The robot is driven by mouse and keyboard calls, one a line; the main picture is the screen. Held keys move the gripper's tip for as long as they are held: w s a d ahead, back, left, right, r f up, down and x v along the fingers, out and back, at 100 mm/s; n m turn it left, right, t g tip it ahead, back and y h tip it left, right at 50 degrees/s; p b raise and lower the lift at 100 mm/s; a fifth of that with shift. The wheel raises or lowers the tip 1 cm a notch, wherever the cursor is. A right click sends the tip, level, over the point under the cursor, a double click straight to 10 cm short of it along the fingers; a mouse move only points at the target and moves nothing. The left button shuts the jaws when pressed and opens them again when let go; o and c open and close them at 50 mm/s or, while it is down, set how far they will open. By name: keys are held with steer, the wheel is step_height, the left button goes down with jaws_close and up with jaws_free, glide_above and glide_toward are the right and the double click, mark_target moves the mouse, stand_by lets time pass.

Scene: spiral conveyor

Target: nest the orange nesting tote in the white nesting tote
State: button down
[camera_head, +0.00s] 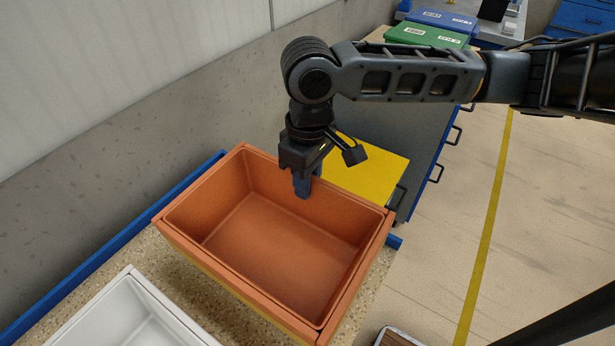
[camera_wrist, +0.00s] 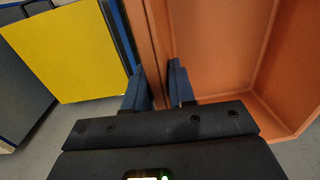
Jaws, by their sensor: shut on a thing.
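The orange nesting tote (camera_head: 350,284) is an open, empty box near the middle of the head view, above the speckled tabletop. My gripper (camera_head: 303,188) points down at its far wall. In the wrist view my gripper (camera_wrist: 157,88) has one finger outside and one inside that wall, shut on the orange tote (camera_wrist: 215,50). A yellowish strip shows under the tote's near left side; I cannot tell what it belongs to or whether the tote is lifted clear. The white nesting tote (camera_head: 128,275) stands at the lower left, apart from the orange one. It is cut off by the frame, and its visible inside is empty.
The speckled table (camera_head: 140,258) has a blue edge (camera_head: 110,252) along the grey wall. A yellow-topped surface (camera_head: 372,170) and a drawer cabinet (camera_head: 440,140) stand beyond the orange tote. Green (camera_head: 425,36) and blue (camera_head: 447,19) boxes sit farther back. Open floor lies right.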

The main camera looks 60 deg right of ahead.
steer(key=p, duration=0.3)
stand_by(1.2)
stand_by(0.7)
steer(key=shift+d, duration=0.15)
stand_by(0.4)
steer(key=shift+r, duration=1)
steer(key=shift+r, duration=1.15)
